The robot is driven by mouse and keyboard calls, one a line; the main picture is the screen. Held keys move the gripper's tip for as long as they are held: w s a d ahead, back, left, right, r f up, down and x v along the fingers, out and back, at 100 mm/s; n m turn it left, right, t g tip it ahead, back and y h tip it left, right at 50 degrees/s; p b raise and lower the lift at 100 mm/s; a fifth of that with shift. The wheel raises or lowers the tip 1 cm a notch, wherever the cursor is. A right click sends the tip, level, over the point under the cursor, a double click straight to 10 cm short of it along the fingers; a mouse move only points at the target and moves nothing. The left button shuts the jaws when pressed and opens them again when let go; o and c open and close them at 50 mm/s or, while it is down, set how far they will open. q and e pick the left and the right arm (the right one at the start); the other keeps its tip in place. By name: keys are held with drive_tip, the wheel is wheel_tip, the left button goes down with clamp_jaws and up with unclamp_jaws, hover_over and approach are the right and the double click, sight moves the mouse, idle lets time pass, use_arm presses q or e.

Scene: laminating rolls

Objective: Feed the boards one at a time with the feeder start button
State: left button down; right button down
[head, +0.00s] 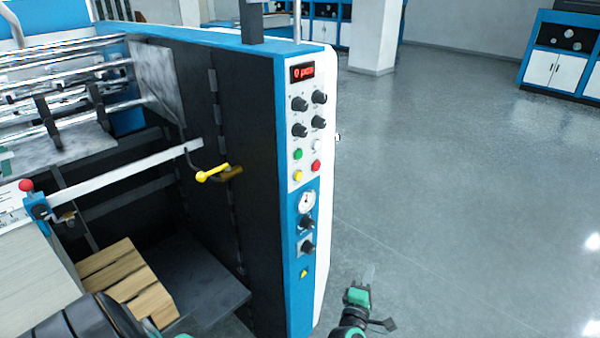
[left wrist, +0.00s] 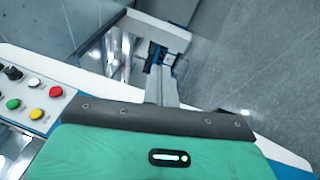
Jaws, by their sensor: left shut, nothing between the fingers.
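The control panel (head: 307,135) is on the blue-and-white end of the machine in the head view. It carries a green button (head: 298,154), a red button (head: 315,166), a white button (head: 315,145) and a yellow button (head: 298,176). Their labels are too small to read. The buttons also show at the left edge of the left wrist view, with the green one (left wrist: 13,104) nearest that edge. The pale board stack (head: 35,285) is at the far left. My left gripper (head: 370,273) is shut and empty, apart from the panel, to its lower right. My right gripper is out of view.
A yellow-handled lever (head: 213,173) projects from the dark side wall. Wooden slats (head: 125,280) lie at the lower left. The grey floor (head: 450,200) right of the machine is clear.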

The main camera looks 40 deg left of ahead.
use_arm(q)
drive_tip(key=s+a+r+n+g+y+p, duration=0.1)
drive_tip(key=a+r+n+y, duration=0.2)
drive_tip(key=r+n, duration=0.3)
drive_tip(key=s+a+r+n+g+y+p, duration=0.1)
drive_tip(key=a+r+n+y, duration=0.2)
drive_tip(key=r, duration=1.1)
drive_tip(key=s+a+r+n+g+y+p, duration=0.1)
drive_tip(key=s+a+r+n+y, duration=0.1)
drive_tip(key=r+n+y, duration=0.4)
wheel_tip(320, 180, up, 4)
drive_tip(key=a+n, duration=0.1)
drive_tip(key=n, duration=0.4)
drive_tip(key=shift+a+g+y, duration=0.3)
drive_tip(key=shift+a+y, duration=0.05)
drive_tip(key=shift+y, duration=0.05)
drive_tip(key=shift+a+f, duration=0.1)
drive_tip(key=shift+a, duration=0.05)
